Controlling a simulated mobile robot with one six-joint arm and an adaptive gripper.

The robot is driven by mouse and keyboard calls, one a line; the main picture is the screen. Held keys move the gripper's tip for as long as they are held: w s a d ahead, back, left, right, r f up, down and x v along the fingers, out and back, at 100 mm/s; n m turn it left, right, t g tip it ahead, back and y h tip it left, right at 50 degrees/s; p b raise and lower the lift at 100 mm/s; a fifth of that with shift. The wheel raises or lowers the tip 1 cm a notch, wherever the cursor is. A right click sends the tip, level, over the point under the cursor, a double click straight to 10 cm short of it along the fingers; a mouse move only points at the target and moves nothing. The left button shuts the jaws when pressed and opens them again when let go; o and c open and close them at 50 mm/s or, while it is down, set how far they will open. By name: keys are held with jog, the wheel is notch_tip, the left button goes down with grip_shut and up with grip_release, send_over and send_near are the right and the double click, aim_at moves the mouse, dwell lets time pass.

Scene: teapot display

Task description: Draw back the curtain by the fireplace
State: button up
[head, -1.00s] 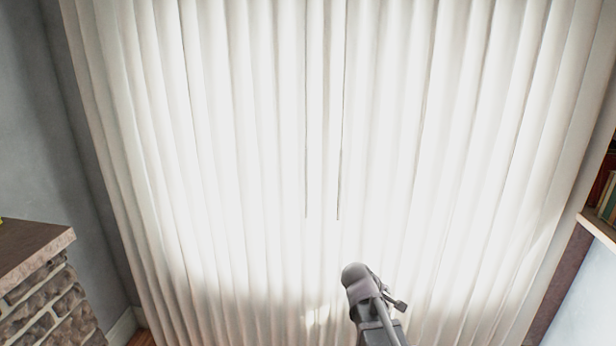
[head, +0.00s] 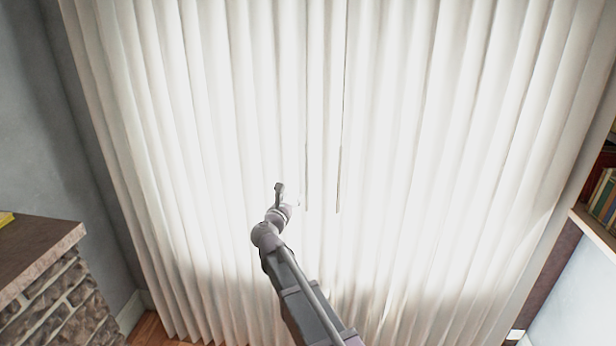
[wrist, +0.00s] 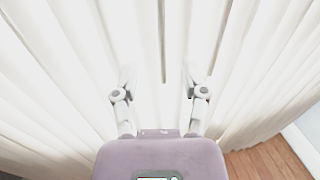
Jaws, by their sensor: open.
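The white pleated curtain (head: 210,130) hangs closed across most of the head view and fills much of the wrist view (wrist: 60,60). Two thin wands (head: 306,175) and (head: 339,180) hang side by side near its middle. In the wrist view a thin wand (wrist: 163,60) lies between the fingers' directions, its lower end just beyond the fingertips. My gripper (wrist: 158,80) is open with its two fingers spread. In the head view it is raised in front of the curtain, left of the wands, and looks empty. I cannot tell whether it touches the cloth.
The stone fireplace (head: 55,300) with a dark mantel (head: 35,250) stands at the lower left. A yellow object (head: 6,218) lies on the mantel. A bookshelf (head: 600,225) with books is at the right edge. Wooden floor (wrist: 265,165) shows at the wrist view's lower right.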

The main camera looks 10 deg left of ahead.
aim_at(307, 179)
jog(key=shift+d, duration=0.1)
jog(key=x, duration=1.4)
jog(key=shift+s+f, duration=0.1)
dwell(0.3)
grip_shut()
jog(key=shift+d, duration=0.1)
